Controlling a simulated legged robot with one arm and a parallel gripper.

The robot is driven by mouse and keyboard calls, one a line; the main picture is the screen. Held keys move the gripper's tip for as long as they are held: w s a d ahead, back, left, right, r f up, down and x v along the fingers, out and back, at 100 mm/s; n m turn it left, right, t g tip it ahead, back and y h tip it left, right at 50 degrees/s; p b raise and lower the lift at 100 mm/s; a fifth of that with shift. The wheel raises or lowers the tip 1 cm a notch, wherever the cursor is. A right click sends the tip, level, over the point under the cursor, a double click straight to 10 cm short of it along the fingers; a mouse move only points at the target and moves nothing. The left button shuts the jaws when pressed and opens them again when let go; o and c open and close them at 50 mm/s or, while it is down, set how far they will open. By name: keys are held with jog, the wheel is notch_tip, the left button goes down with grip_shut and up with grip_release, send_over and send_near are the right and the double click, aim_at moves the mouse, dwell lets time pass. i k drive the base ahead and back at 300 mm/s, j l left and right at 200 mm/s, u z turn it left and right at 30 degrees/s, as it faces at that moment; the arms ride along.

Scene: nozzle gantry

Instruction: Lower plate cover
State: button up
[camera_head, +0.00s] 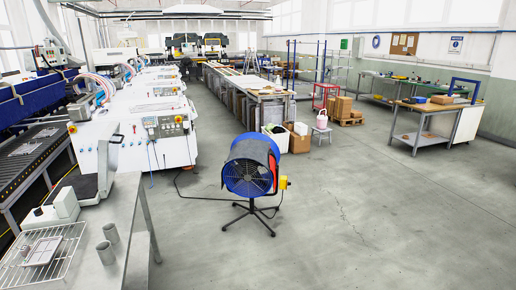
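A metal bench (118,235) stands at the lower left. A white box-shaped device (52,211) with a knob-like top sits on it. A pale, thin upright part (104,168) with a dark base rises behind the device; I cannot tell whether it is the plate cover or whether it is hinged. A small flat plate (42,251) lies on a wire rack (72,238) at the front left of the bench. No part clearly reads as the plate cover. My gripper is not in view.
Two grey cylinders (111,232) stand on the bench beside the rack. A blue fan (249,170) on a wheeled stand is on the floor at the centre, its cable trailing left. White machines (150,125) line the left.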

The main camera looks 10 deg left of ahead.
aim_at(109, 143)
jog(key=i+u, duration=0.3)
jog(key=u, duration=0.15)
jog(key=i+u, duration=0.45)
jog(key=i+l+u, duration=0.15)
jog(key=u, duration=0.35)
jog(key=i+l+u, duration=0.3)
jog(key=u, duration=0.15)
